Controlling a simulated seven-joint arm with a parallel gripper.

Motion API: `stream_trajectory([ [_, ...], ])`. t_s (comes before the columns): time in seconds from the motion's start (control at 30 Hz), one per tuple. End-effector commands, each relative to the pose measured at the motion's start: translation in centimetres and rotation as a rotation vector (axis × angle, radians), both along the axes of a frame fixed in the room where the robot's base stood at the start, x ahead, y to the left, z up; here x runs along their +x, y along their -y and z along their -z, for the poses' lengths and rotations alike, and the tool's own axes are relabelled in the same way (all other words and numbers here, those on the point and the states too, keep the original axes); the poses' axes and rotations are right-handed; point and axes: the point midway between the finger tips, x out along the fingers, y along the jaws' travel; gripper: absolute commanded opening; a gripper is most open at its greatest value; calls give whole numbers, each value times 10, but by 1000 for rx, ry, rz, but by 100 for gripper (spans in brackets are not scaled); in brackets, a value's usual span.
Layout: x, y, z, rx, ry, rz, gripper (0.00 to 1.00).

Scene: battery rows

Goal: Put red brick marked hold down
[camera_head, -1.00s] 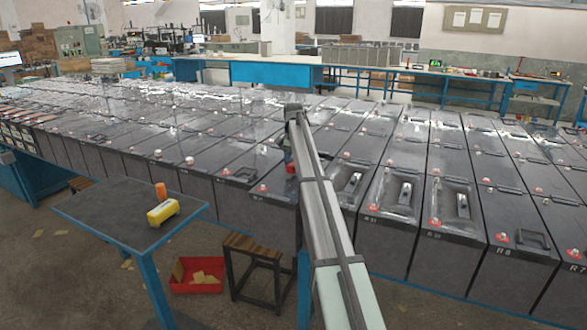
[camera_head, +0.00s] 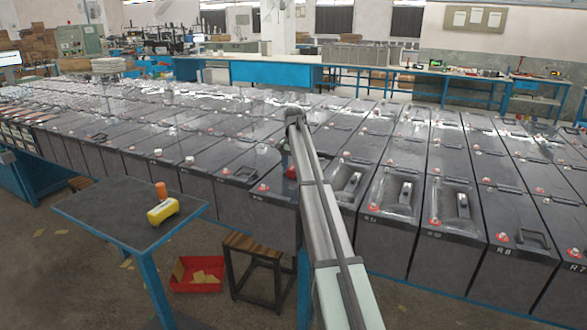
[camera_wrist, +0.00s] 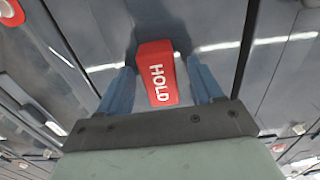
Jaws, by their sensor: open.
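The red brick marked HOLD (camera_wrist: 157,75) is between the two blue fingers of my gripper (camera_wrist: 160,68) in the wrist view, with its white lettering toward the camera. My gripper is open, with narrow gaps showing beside the brick. Dark battery tops lie behind the brick; I cannot tell whether its underside rests fully on one. In the head view a small red patch of the brick (camera_head: 290,172) shows just left of my arm, over the battery rows. My arm hides most of the gripper there.
Rows of dark batteries (camera_head: 228,190) with red terminal caps fill the long bench. A side table (camera_head: 110,215) at left holds a yellow object (camera_head: 163,212) and an orange cylinder (camera_head: 161,190). A stool (camera_head: 254,248) and a red bin (camera_head: 197,274) stand on the floor.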

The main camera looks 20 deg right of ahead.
Motion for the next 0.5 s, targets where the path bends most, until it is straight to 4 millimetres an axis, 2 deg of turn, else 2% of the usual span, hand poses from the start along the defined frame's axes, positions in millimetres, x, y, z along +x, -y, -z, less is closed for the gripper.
stream_trajectory([
  [0.13, 0, 0, -3, 0, 0, 0, 66],
  [0.27, 1, 0, -16, 0, 1, 0, 66],
  [0.5, 1, 0, -59, 0, 1, 0, 66],
])
